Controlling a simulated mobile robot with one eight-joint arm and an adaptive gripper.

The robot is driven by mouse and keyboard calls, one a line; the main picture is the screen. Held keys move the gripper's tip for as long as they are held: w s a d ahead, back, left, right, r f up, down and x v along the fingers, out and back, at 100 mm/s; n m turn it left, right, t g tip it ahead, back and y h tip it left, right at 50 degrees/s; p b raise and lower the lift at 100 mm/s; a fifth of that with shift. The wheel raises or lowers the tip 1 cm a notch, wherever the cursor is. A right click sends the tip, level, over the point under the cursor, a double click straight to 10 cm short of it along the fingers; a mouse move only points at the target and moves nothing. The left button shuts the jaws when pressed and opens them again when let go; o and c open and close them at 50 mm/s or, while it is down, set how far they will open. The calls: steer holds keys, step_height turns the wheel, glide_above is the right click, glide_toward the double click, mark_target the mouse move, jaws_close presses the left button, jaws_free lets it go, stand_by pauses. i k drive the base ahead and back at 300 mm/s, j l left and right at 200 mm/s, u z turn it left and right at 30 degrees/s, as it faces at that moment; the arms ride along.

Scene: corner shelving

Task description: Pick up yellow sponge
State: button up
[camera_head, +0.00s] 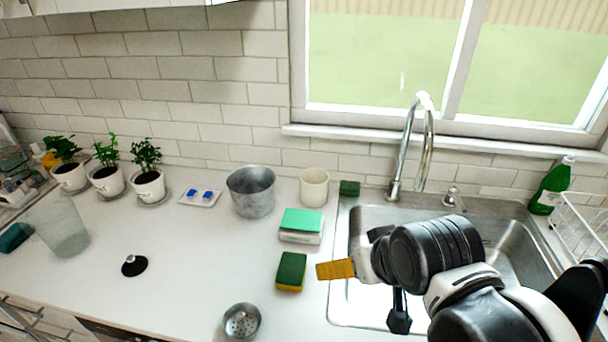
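A sponge (291,271) with a dark green top and a yellow lower side lies on the white counter, left of the sink. My arm reaches in from the lower right, over the sink. Its black ribbed wrist part is right of the sponge and apart from it. A flat orange-yellow piece (336,269) projects left from a white part at the arm's end, its tip near the sponge. I cannot tell whether this piece belongs to my arm. My gripper's fingers cannot be made out clearly, so its opening is unclear. A small dark green sponge (350,188) stands at the sink's back left corner.
A green-and-white box (301,225) stands just behind the sponge. A metal strainer cup (241,321) is in front left. A grey pot (251,191) and a cream cup (313,187) stand farther back. The faucet (427,145) rises behind the sink. The counter left of the sponge is mostly clear.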

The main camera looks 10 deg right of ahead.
mark_target(290, 276)
steer(key=j+z, duration=0.65)
